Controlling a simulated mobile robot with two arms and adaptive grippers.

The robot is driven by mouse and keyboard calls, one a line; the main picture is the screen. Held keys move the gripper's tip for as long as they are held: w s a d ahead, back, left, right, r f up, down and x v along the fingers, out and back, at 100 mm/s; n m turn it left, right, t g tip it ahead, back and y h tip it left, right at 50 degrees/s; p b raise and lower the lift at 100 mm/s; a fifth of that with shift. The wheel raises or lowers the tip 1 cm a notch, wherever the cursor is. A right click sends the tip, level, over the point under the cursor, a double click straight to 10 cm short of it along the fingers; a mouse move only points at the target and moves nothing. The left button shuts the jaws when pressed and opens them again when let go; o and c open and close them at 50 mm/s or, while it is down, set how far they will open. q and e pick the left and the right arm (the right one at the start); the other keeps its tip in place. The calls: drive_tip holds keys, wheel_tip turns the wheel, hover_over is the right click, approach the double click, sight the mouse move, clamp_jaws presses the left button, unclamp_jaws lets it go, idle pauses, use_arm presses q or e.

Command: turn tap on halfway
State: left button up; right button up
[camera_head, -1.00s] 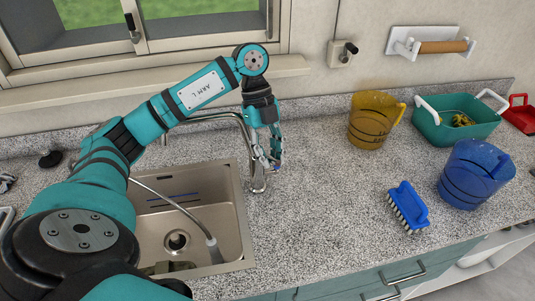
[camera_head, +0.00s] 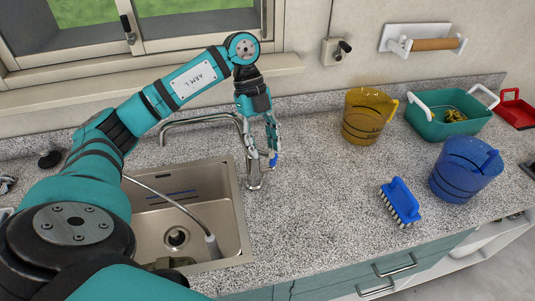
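The chrome tap (camera_head: 254,178) stands at the right rim of the sink, its curved spout reaching left over the basin. My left gripper (camera_head: 264,154) points down right beside the tap's upright body, partly in front of it. Its two fingers look apart, with a small blue part at the tips. The tap's handle is hard to make out behind the fingers, and I cannot tell whether they touch it. My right gripper is not in view.
The steel sink (camera_head: 236,225) holds a grey hose that curves to its right side. On the counter to the right are a yellow jug (camera_head: 368,117), a blue brush (camera_head: 401,201), a blue jug (camera_head: 462,172) and a teal basket (camera_head: 440,126). The counter between is clear.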

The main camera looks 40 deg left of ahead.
use_arm(q)
drive_tip(key=p+v, duration=0.4)
drive_tip(key=v, duration=0.1)
drive_tip(key=shift+a+r, duration=0.1)
drive_tip(key=shift+r, duration=0.2)
drive_tip(key=shift+f, duration=0.1)
